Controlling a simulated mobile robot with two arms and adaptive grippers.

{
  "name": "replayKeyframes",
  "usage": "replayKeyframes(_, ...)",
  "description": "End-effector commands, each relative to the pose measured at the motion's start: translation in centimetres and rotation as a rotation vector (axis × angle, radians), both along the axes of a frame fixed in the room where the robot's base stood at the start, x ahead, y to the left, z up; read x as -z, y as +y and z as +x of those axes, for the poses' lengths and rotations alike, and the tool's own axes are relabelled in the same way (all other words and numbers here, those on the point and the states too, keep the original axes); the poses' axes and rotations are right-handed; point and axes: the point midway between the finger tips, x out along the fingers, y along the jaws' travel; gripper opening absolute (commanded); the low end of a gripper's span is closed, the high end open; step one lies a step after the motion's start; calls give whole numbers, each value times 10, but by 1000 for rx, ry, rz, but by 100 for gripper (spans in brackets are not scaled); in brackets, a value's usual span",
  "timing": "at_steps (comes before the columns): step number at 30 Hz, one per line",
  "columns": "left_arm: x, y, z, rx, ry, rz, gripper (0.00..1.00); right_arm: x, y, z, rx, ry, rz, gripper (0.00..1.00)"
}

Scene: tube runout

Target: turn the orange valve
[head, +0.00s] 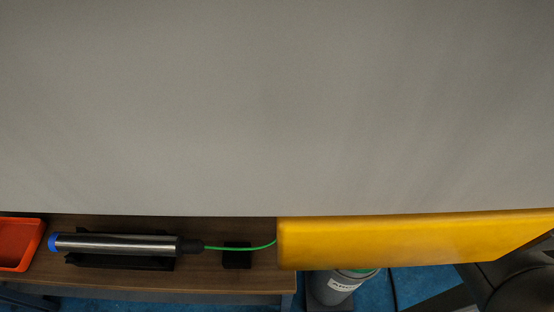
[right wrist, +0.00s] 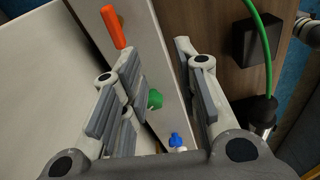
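The orange valve handle (right wrist: 112,27) shows in the right wrist view, upper left, as a short orange bar against a pale grey panel. My right gripper (right wrist: 158,55) is open and empty, its two grey-padded fingers spread apart. The orange handle lies beyond the left finger's tip, to the upper left, and appears apart from it. A green knob (right wrist: 155,99) shows between the fingers, and a blue valve (right wrist: 176,140) shows lower down near the palm. The valves do not show in the head view. My left gripper is in neither view.
A large grey panel (head: 270,100) fills most of the head view. Below it are a yellow slab (head: 400,240), a steel tube (head: 115,244) with a green line (head: 225,248), a red-orange bin (head: 17,245) and a labelled gas cylinder (head: 335,288). A black block (right wrist: 258,38) stands right of the right gripper.

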Motion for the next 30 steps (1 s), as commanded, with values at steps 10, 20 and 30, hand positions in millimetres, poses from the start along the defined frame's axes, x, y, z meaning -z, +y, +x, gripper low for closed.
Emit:
replayKeyframes(10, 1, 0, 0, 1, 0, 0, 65, -30, -31, 39, -23, -18, -120, 29)
replayKeyframes(20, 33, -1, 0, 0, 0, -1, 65, 1, -31, 39, -23, -18, -121, 29)
replayKeyframes(30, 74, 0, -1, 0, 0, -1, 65, 35, -31, 39, -23, -20, -119, 29)
